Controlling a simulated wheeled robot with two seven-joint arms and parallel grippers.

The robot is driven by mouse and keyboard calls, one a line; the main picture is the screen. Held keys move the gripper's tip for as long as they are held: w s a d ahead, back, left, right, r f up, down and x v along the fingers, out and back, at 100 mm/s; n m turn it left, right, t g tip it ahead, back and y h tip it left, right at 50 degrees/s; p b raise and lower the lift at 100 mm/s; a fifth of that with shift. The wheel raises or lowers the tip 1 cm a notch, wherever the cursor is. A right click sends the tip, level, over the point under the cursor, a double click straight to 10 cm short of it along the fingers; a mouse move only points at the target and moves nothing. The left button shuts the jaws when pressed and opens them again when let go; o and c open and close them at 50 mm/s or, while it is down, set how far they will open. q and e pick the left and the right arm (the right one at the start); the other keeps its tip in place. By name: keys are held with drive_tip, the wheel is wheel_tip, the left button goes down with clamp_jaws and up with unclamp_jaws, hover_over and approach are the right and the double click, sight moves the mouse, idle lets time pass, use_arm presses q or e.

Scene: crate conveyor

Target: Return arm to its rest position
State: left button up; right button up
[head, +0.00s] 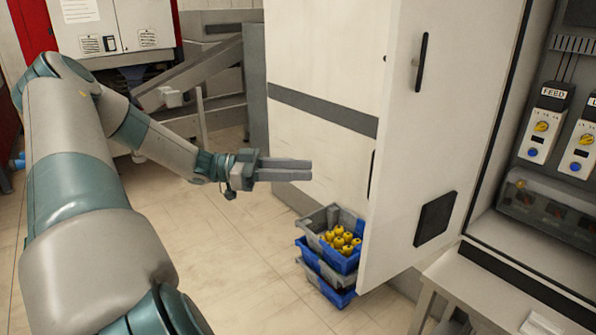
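My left arm comes in from the left and reaches toward the middle of the head view. My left gripper (308,169) points right, in front of the large white cabinet. Its two grey fingers lie close together with nothing visible between them, so it looks shut and empty. It is above and to the left of the stacked crates and appears apart from them. My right gripper is not in view.
A stack of blue and grey crates (309,247) stands on the floor, with yellow items (341,240) in the top one. A white cabinet door (432,130) stands open at centre right. A control panel (550,125) is at right. Floor (240,260) below the gripper is clear.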

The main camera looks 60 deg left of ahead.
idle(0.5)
